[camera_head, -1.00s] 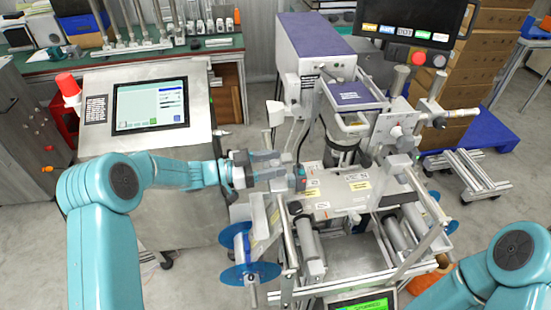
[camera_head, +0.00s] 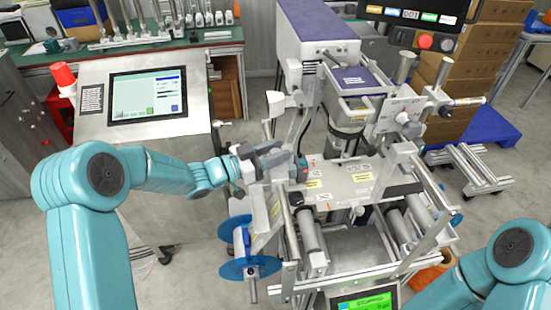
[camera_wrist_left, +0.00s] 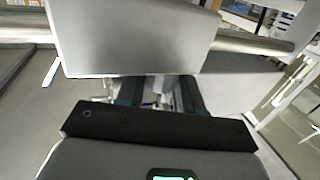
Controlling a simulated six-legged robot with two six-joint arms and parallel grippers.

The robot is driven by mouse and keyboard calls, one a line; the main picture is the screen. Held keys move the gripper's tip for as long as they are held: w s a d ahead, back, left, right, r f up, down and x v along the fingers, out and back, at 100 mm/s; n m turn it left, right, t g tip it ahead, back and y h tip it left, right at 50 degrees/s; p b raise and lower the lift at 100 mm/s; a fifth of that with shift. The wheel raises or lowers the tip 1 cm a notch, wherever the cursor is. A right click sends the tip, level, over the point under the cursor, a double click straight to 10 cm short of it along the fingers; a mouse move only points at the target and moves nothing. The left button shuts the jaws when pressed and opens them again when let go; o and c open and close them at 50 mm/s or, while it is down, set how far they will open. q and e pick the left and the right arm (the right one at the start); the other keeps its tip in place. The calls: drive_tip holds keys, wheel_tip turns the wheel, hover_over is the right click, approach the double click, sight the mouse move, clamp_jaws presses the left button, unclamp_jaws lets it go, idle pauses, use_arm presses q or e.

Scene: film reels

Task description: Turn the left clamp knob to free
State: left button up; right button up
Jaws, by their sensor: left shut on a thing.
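My left gripper (camera_head: 290,165) reaches in from the left to the left side of the labelling machine (camera_head: 345,185). It is shut on the left clamp knob (camera_head: 301,173), a small dark grey part at the plate's left edge. The fingers hide much of the knob, so I cannot tell how far it is turned. In the left wrist view the dark fingers (camera_wrist_left: 157,92) reach forward under a large grey metal plate (camera_wrist_left: 135,40), which hides most of what lies between them. My right arm shows at the lower right; its gripper is out of frame.
A blue reel (camera_head: 250,267) hangs below my left gripper. A steel cabinet with a screen (camera_head: 147,97) stands at the left. Metal rollers (camera_head: 312,230) and rails lie just right of the gripper. A small green display (camera_head: 365,302) is at the bottom.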

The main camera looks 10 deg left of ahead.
use_arm(q)
drive_tip(key=shift+f+n+t+y+b, duration=0.15)
drive_tip(key=shift+n+t+y+b, duration=0.65)
drive_tip(key=shift+t+y+b, duration=0.15)
use_arm(e)
wheel_tip(320, 180, down, 3)
use_arm(q)
drive_tip(key=o, duration=0.9)
drive_tip(key=b+v, duration=0.2)
drive_tip(key=v, duration=1.4)
drive_tip(key=shift+s+a+b, duration=0.15)
drive_tip(key=shift+b, duration=0.25)
use_arm(e)
wheel_tip(320, 180, down, 3)
use_arm(q)
drive_tip(key=shift+o, duration=0.3)
